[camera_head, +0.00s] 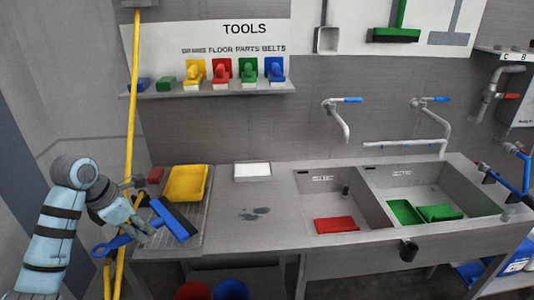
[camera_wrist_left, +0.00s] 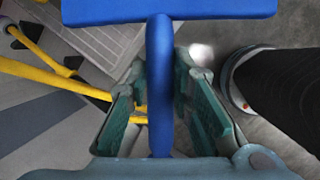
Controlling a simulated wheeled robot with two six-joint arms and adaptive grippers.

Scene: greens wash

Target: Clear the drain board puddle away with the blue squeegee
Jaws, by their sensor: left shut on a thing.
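The blue squeegee (camera_head: 177,220) is in my left gripper (camera_head: 141,229), with its wide head over the ribbed left part of the counter and its looped handle end to the left. In the left wrist view, the blue handle (camera_wrist_left: 160,85) runs between the two green-padded fingers of the left gripper (camera_wrist_left: 165,100), with the blue head across the top. The puddle (camera_head: 256,213) shows as dark wet patches on the grey drain board (camera_head: 285,240), left of the sinks and right of the squeegee, apart from it. My right gripper is out of view.
A yellow tray (camera_head: 186,183) stands behind the squeegee. A white tray (camera_head: 252,170) sits behind the puddle. Two sinks hold a red board (camera_head: 336,225) and green boards (camera_head: 440,212). A yellow pole (camera_head: 131,100) rises near my left arm. Red and blue buckets stand below.

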